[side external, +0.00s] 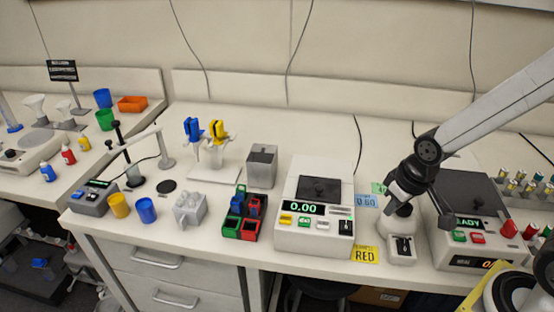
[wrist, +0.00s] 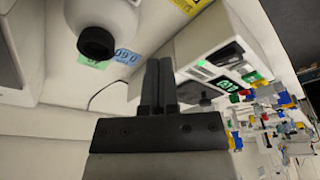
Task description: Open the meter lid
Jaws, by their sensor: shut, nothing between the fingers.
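The meter (side external: 311,232) is a white box with a green 0.00 display and several coloured buttons. Its dark square lid (side external: 320,190) lies flat on top and looks closed. My gripper (side external: 389,195) is to the right of the meter, apart from it and above the bench. In the wrist view its two dark fingers (wrist: 158,82) are together with nothing between them. The meter (wrist: 190,50) shows there behind and right of the fingers.
A white rounded device (wrist: 112,18) with a black cup is close to my gripper. A device reading READY (side external: 470,222) stands right, with red-capped bottles beside it. A red, green and blue rack (side external: 240,215) and a metal block (side external: 262,166) stand left of the meter. Labels (side external: 366,201) lie between devices.

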